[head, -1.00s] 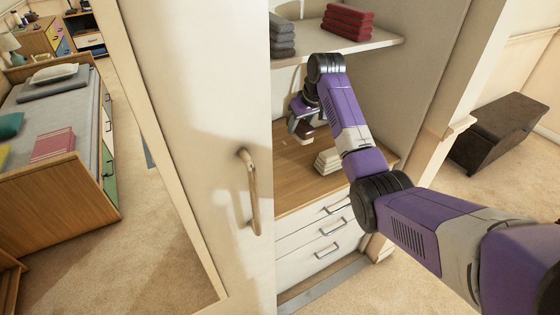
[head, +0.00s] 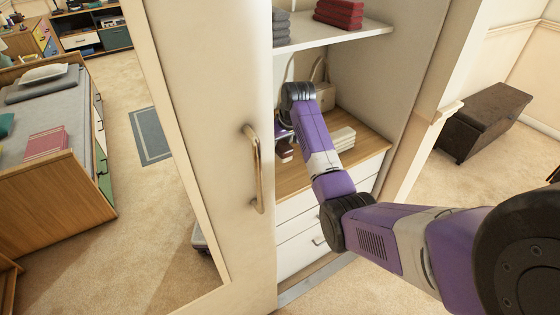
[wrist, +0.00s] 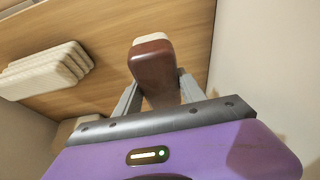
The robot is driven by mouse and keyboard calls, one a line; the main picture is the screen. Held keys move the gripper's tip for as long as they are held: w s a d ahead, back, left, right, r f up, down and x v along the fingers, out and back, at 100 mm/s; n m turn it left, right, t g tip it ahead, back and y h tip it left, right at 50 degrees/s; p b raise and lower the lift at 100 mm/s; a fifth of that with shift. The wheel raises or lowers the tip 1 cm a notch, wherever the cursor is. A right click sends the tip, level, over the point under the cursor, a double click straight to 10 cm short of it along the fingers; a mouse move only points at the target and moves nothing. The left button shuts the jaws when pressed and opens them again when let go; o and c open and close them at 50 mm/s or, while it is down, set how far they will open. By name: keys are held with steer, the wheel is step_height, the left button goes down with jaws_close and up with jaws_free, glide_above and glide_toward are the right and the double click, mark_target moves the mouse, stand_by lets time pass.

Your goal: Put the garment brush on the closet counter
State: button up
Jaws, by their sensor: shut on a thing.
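The garment brush (wrist: 154,70), with a brown back and a pale end, is held between the two grey fingers of my gripper (wrist: 156,92) in the wrist view. My gripper is shut on it. In the head view the brush (head: 284,152) shows small and dark below my wrist, partly hidden by the arm. The wooden closet counter (head: 297,178) lies beneath it, and also shows in the wrist view (wrist: 100,30). I cannot tell whether the brush touches the counter or is just above it.
A folded cream stack (head: 342,138) sits on the counter to the right of the brush. A shelf (head: 335,36) with folded red cloths (head: 338,14) hangs above. The closet door (head: 215,130) with its handle (head: 253,168) stands left of my arm.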

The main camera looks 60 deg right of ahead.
mark_target(286, 148)
step_height(286, 148, down, 9)
stand_by(0.5)
steer(key=shift+f, duration=0.15)
steer(key=o, duration=1.2)
steer(key=shift+r, duration=0.35)
steer(key=v, duration=1.1)
steer(key=shift+s+a+r, duration=0.1)
steer(key=shift+s+r, duration=0.1)
steer(key=shift+r, duration=0.05)
